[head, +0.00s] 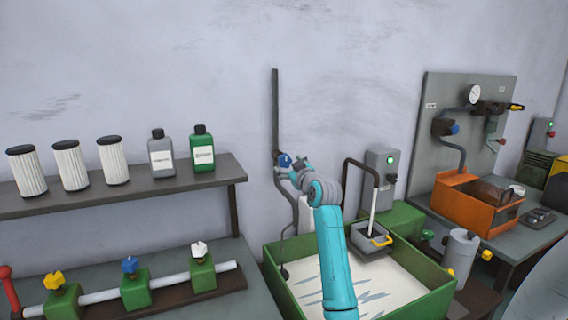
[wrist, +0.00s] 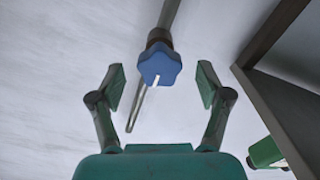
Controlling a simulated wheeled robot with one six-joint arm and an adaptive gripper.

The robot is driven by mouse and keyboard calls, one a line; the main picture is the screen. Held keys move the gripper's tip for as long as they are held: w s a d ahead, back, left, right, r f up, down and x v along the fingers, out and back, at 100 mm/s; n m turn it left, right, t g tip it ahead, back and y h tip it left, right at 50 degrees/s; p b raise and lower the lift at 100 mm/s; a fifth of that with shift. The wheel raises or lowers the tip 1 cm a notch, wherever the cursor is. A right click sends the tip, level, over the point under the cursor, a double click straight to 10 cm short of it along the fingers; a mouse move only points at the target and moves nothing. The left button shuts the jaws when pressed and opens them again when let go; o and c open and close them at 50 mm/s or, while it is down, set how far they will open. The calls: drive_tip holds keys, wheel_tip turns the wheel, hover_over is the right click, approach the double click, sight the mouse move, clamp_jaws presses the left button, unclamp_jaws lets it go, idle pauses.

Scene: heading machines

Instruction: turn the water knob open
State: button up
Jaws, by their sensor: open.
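A blue lobed knob (head: 284,160) sits on the vertical wall pipe (head: 275,110) above the green-rimmed basin. In the wrist view the blue knob (wrist: 160,65) faces me, with a white mark pointing to the bottom of the picture and a brown fitting behind it. My gripper (wrist: 161,82) is open, with one finger on each side of the knob and a visible gap on both sides. The fingers do not touch it. In the head view my gripper (head: 291,168) is small beside the knob and its fingers are hard to make out.
A wall shelf (head: 120,193) with filters and bottles is at left. Below it a pipe (head: 108,293) carries yellow, blue (head: 130,264) and white knobs. The green basin (head: 440,296) lies below my arm. A gauge board (head: 425,120) and orange box (head: 470,208) stand at right.

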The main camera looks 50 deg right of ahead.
sight(286, 163)
drive_tip(key=shift+x, duration=2)
drive_tip(key=c, duration=1.2)
